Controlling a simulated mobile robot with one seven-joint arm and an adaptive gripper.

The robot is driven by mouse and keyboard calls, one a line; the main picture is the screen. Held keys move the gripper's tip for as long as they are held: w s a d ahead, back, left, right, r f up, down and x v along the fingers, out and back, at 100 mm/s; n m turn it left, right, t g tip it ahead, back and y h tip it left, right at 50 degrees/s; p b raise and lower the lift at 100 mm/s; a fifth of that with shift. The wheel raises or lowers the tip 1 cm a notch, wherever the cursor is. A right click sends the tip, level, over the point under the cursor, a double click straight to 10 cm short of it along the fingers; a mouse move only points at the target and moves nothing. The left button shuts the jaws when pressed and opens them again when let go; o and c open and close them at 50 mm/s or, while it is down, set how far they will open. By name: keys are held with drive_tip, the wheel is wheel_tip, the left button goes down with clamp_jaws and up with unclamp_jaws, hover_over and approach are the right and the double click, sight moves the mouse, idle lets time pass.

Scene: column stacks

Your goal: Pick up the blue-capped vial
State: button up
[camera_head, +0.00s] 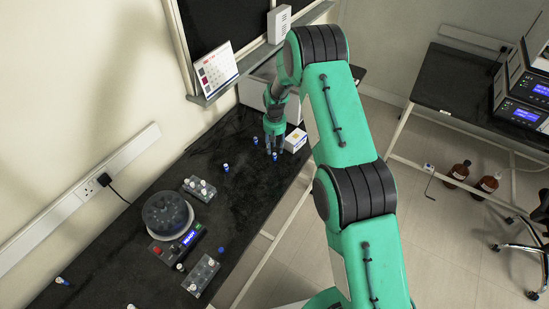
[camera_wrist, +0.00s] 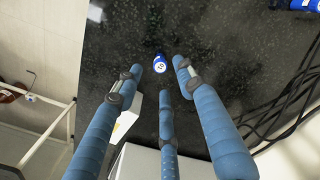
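My gripper (camera_head: 274,147) points down over the far part of the dark bench. In the wrist view its three blue fingers (camera_wrist: 161,78) are spread open with nothing between them. A small vial with blue on it (camera_wrist: 160,63) stands on the bench just beyond the fingertips, roughly centred between them; it appears below the gripper in the head view (camera_head: 274,156). Another blue-capped vial (camera_head: 225,168) stands to the left, and a further small blue one (camera_head: 255,141) is close beside the gripper. Part of a blue vial (camera_wrist: 305,4) shows at the wrist view's top right corner.
A white box (camera_head: 295,140) sits right of my gripper near the bench edge. A round centrifuge-like device (camera_head: 167,215), two vial racks (camera_head: 199,188) (camera_head: 201,275) and loose vials (camera_head: 62,281) are nearer. Black cables (camera_wrist: 290,105) lie at the wrist view's right.

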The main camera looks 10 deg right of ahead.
sight(275, 154)
drive_tip(key=shift+f, duration=0.4)
drive_tip(key=shift+f, duration=0.1)
drive_tip(key=shift+s+f, duration=0.1)
drive_tip(key=shift+f, duration=2.4)
drive_tip(key=c, duration=0.9)
